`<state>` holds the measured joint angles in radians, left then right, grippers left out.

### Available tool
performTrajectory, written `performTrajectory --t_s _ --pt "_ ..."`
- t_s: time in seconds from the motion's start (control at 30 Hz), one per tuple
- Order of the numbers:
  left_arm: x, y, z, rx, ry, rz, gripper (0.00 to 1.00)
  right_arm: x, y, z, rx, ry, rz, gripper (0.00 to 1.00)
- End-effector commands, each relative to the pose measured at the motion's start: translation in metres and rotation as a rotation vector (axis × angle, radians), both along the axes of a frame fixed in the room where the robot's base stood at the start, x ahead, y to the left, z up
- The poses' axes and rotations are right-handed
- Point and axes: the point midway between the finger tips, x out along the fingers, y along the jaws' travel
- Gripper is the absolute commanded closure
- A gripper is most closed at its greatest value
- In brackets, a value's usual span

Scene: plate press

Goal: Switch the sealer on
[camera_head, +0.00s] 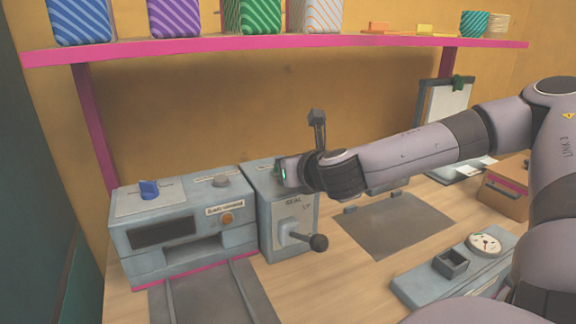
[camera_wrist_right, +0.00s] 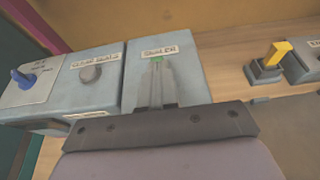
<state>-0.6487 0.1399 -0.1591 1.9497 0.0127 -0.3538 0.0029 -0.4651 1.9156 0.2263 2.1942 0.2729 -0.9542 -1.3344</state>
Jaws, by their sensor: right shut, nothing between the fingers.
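The grey box marked SEAL (camera_head: 289,205) stands on the bench, with a black-knobbed lever (camera_head: 317,242) on its front. My right gripper (camera_wrist_right: 157,68) is shut and empty over this box's top. Its fingertips are at a small green part (camera_wrist_right: 156,59) below a label plate (camera_wrist_right: 160,51); I cannot tell whether they touch it. To the left is a wider grey machine (camera_head: 180,225) with a blue knob (camera_head: 149,189), a grey round button (camera_head: 220,180) and an orange button (camera_head: 227,219). The blue knob also shows in the wrist view (camera_wrist_right: 22,78). My left gripper is out of view.
A pink shelf (camera_head: 300,45) with patterned containers spans the back above the bench. A gauge unit (camera_head: 484,244) lies at front right, and a brown box (camera_head: 505,190) at far right.

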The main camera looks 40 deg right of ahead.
Motion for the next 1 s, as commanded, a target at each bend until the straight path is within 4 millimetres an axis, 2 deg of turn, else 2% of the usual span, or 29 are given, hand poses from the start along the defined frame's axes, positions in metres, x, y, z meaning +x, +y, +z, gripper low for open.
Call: performTrajectory --t_s 0.47,1.0 --pt "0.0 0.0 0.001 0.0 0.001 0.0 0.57 0.007 -0.002 0.012 -0.003 -0.001 -0.001 1.0" --pt "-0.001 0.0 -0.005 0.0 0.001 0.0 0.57 0.027 -0.009 0.022 0.001 0.0 0.0 1.0"
